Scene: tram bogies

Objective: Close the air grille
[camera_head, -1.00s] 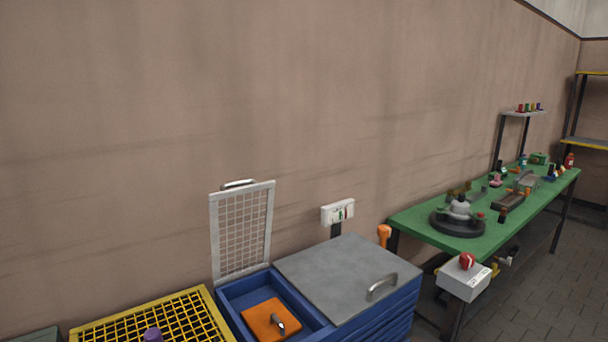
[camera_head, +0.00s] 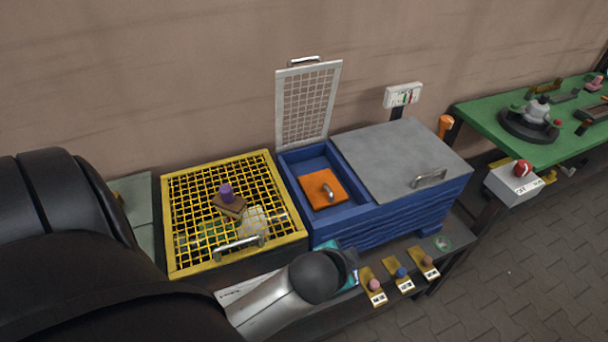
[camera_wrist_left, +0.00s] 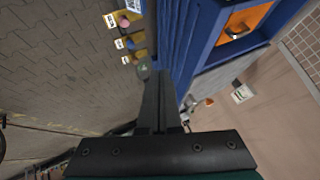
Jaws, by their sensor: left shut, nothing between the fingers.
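The air grille (camera_head: 308,103) is a pale framed mesh panel with a metal handle on its top edge. It stands upright, open, at the back of the blue box's left compartment (camera_head: 294,167). An orange plate with a small handle (camera_head: 323,189) lies inside that compartment. Part of the grille shows at the upper right of the left wrist view (camera_wrist_left: 303,42). My left gripper (camera_wrist_left: 161,78) is shut and empty, in front of the blue box and apart from the grille. In the head view my arm mostly hides it. My right gripper is not in view.
A grey lid with a handle (camera_head: 405,160) covers the box's right part. A yellow-framed grid (camera_head: 167,220) with a purple-knobbed block lies to the left. Several labelled knobs (camera_head: 402,275) line the front ledge. A green bench (camera_head: 480,116) stands at right.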

